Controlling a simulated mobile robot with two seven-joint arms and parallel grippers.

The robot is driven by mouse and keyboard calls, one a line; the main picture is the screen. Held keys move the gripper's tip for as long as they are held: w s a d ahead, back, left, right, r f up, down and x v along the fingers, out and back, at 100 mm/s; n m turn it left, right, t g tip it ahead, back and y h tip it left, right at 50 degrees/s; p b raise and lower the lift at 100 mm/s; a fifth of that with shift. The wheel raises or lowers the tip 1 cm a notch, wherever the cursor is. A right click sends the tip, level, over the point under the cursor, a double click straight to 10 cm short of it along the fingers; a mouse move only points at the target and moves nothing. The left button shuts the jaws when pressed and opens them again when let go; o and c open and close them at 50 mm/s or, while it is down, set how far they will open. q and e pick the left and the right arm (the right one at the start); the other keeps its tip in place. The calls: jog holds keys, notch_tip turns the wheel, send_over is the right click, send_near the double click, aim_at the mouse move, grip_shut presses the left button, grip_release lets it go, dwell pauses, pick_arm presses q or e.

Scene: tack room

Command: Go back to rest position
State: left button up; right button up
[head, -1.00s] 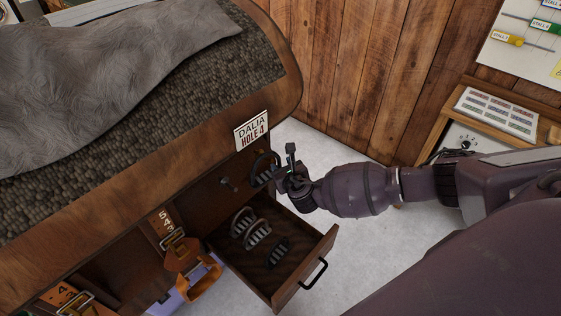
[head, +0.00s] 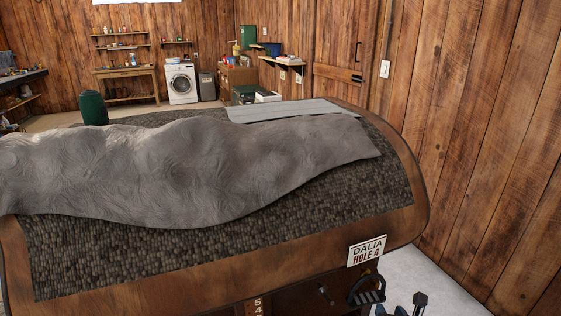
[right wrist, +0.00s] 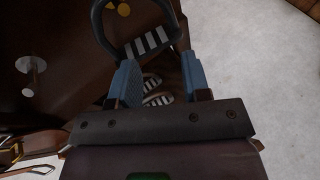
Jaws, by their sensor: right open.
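My right gripper (head: 402,308) is at the bottom edge of the head view, just right of a dark stirrup (head: 366,289) against the wooden cabinet front. In the right wrist view my right gripper (right wrist: 160,78) has its two blue fingers spread apart with nothing held. The stirrup (right wrist: 148,43) is just beyond the fingertips, with a yellow round end showing inside its arch. It appears to hang there. More stirrups (right wrist: 154,92) show lower down, between the fingers. My left gripper is not in view.
The cabinet (head: 200,285) carries a dark woven mat (head: 330,205), a grey blanket (head: 190,170) and a sign reading DALIA HOLE 4 (head: 366,250). An empty peg (head: 325,294) is left of the stirrup. A plank wall (head: 480,130) rises at right, with pale floor (head: 425,275) between.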

jog(key=s+a+r+m+g+y, duration=0.1)
jog(key=s+a+r+m+y, duration=0.15)
jog(key=a+m, duration=0.6)
jog(key=s+a+r+m+y, duration=0.25)
jog(key=a+m+y, duration=0.2)
jog(key=m, duration=0.65)
jog(key=s+d+f+m+g+h, duration=0.1)
jog(key=s+d+f+m+h, duration=0.2)
jog(key=s, duration=0.7)
jog(key=s+d+f+m+g+h, duration=0.1)
jog(key=s+d+f+m+h, duration=0.1)
jog(key=s+d+f+m, duration=0.4)
jog(key=s+d+m, duration=0.2)
jog(key=s+m, duration=0.2)
jog(key=shift+s+h, duration=0.25)
jog(key=shift+h, duration=0.15)
